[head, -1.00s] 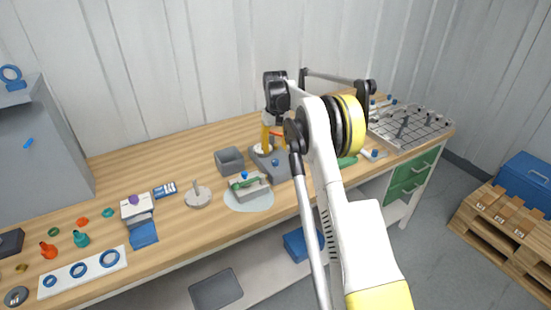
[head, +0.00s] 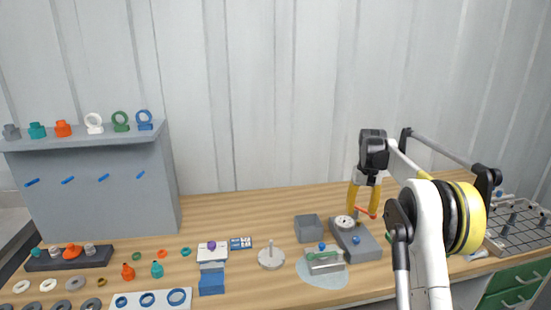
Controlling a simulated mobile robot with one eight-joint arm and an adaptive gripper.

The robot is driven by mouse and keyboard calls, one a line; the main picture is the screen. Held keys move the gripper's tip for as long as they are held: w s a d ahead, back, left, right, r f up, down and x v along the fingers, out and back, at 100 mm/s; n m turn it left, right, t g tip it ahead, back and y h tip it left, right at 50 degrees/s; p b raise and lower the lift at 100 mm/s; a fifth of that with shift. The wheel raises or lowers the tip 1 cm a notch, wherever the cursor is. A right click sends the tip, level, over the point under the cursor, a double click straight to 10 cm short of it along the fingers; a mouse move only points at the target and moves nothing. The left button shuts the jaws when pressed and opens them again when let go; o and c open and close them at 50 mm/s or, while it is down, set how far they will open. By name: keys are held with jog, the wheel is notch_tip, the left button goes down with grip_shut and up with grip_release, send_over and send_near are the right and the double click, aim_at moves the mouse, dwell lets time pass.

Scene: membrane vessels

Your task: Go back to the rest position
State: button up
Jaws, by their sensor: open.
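My gripper (head: 363,207) hangs from my arm at the right of the head view, with its yellow fingers pointing down. The fingers are apart, and I see nothing held between them. It is over the back part of the bench, at a grey device with a round white dial (head: 345,223). A small orange-red piece (head: 366,211) shows near the fingers. Whether the fingers touch the device or that piece I cannot tell.
The wooden bench (head: 240,213) carries a grey open box (head: 308,229), a grey fixture on a round pale mat (head: 322,282), and a disc with a post (head: 271,258). A grey shelf unit (head: 100,190) stands at the left. A wire rack (head: 520,228) is at the right.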

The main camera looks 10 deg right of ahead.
jog(key=s+a+r+t+b, duration=0.2)
jog(key=s+a+r+t, duration=0.1)
jog(key=s+a+r, duration=1.15)
jog(key=s+a+f+t, duration=0.1)
jog(key=s+f, duration=0.3)
jog(key=s, duration=0.4)
jog(key=s+a+f+n+t+b, duration=0.1)
jog(key=s+a+f, duration=0.2)
jog(key=s, duration=0.5)
jog(key=s+a+f+t+b, duration=0.1)
jog(key=s+f, duration=0.3)
jog(key=s, duration=0.4)
jog(key=shift+s+a+f+n+t, duration=0.25)
jog(key=shift+a+t, duration=0.35)
jog(key=shift+a, duration=0.3)
